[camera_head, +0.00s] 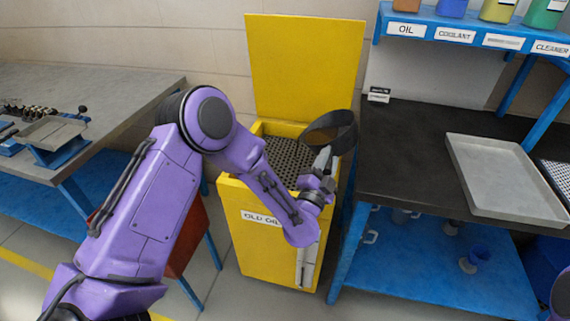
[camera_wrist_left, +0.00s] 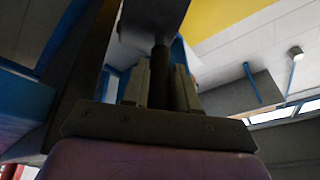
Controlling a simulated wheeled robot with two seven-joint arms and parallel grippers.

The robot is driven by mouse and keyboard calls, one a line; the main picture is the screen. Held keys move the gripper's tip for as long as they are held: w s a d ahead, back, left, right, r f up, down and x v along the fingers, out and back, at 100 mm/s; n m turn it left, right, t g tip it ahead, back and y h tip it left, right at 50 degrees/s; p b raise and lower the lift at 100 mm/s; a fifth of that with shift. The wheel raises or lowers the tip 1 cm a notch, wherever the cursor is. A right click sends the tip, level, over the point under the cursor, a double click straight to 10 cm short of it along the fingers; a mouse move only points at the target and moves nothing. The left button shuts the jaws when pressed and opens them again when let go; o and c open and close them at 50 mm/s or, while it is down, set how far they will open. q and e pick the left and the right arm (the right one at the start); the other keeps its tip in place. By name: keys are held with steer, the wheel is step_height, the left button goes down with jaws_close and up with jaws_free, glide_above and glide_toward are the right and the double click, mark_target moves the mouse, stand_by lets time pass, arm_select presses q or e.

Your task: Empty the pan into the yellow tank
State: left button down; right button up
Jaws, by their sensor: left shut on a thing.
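The dark round pan (camera_head: 345,138) is above the right part of the opening and looks tilted. Its inside looks brownish; I cannot tell how much oil is in it. My left gripper (camera_head: 322,162) is shut on the pan's handle, which shows between the fingers (camera_wrist_left: 162,85) in the left wrist view. My right gripper is not in view.
A dark workbench (camera_head: 400,150) with a grey tray (camera_head: 500,185) stands close to the tank's right. A blue shelf (camera_head: 420,40) with labelled bottles is above it. A grey table (camera_head: 100,85) with tools and a red container (camera_head: 190,245) are at the left.

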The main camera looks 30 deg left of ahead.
arm_select(q)
steer(key=shift+n+y, duration=0.3)
steer(key=shift+n, duration=0.5)
steer(key=shift+s+a+f+b, duration=0.1)
steer(key=shift+a+f+b, duration=0.1)
steer(key=shift+f+b, duration=0.75)
steer(key=shift+s+a+f+b, duration=0.1)
steer(key=shift+a+f+b, duration=0.15)
steer(key=shift+f+b, duration=0.75)
steer(key=shift+a+f+b, duration=0.2)
steer(key=shift+f+b, duration=0.4)
steer(key=shift+f, duration=0.65)
steer(key=shift+a, duration=0.1)
steer(key=shift+s+a+f+n+y+b, duration=0.2)
steer(key=shift+a+n+y+b, duration=0.35)
steer(key=shift+n, duration=0.65)
